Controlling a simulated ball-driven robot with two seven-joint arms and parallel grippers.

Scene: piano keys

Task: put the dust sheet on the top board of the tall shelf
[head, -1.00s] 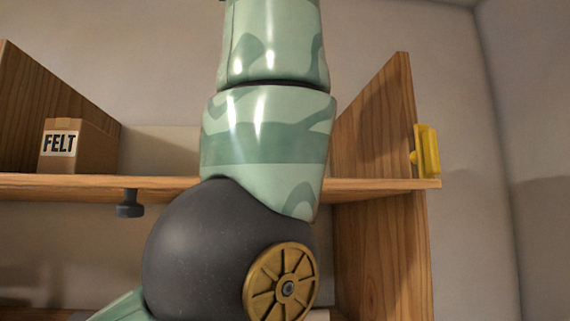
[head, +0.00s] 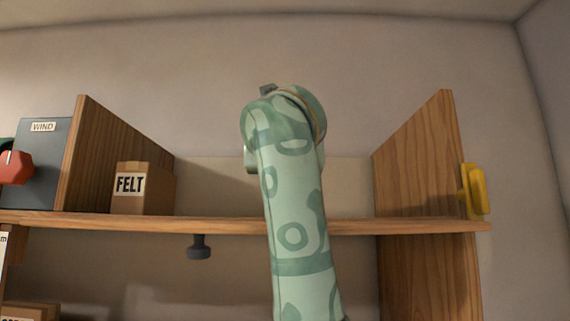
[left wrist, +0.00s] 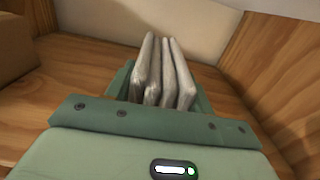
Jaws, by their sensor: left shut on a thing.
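The dust sheet (left wrist: 165,72) shows in the left wrist view as a pale grey bundle of upright folds. My left gripper (left wrist: 160,88) is shut on it, with a green jaw on each side. The sheet is over the top board (left wrist: 85,70), between a box and the right side panel; I cannot tell whether it touches the board. In the head view the top board (head: 350,226) of the tall shelf runs across the picture. My left arm reaches up in front of it, and its wrist hides the gripper and the sheet. My right gripper is not in view.
A FELT box (head: 142,190) stands left on the board beside a wooden divider (head: 110,160). A tall side panel (head: 425,155) closes the right, with a yellow fitting (head: 474,190) outside it. A dark knob (head: 199,246) hangs under the board. The board's middle is largely bare.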

